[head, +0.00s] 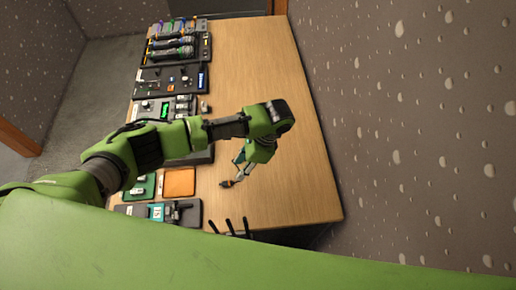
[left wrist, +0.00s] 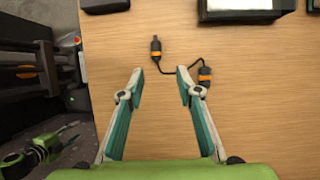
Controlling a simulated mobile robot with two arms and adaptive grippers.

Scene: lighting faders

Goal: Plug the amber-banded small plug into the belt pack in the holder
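A small black plug with an amber band (left wrist: 156,50) lies on the wood table, ahead of my left gripper in the left wrist view. A thin black cord runs from it to a thicker black body with an amber band (left wrist: 205,76), beside the right fingertip. In the head view an amber and dark piece (head: 227,183) shows just below the gripper. My left gripper (left wrist: 158,80) is open and empty over the table; it also shows in the head view (head: 240,160). I cannot tell for sure which device is the belt pack in its holder.
Dark boards with devices line the table's left side; the nearest (head: 155,212) carries a teal-labelled unit. An orange pad (head: 180,182) lies near it. Several black prongs (head: 229,226) stand at the near edge. The table's right part is clear.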

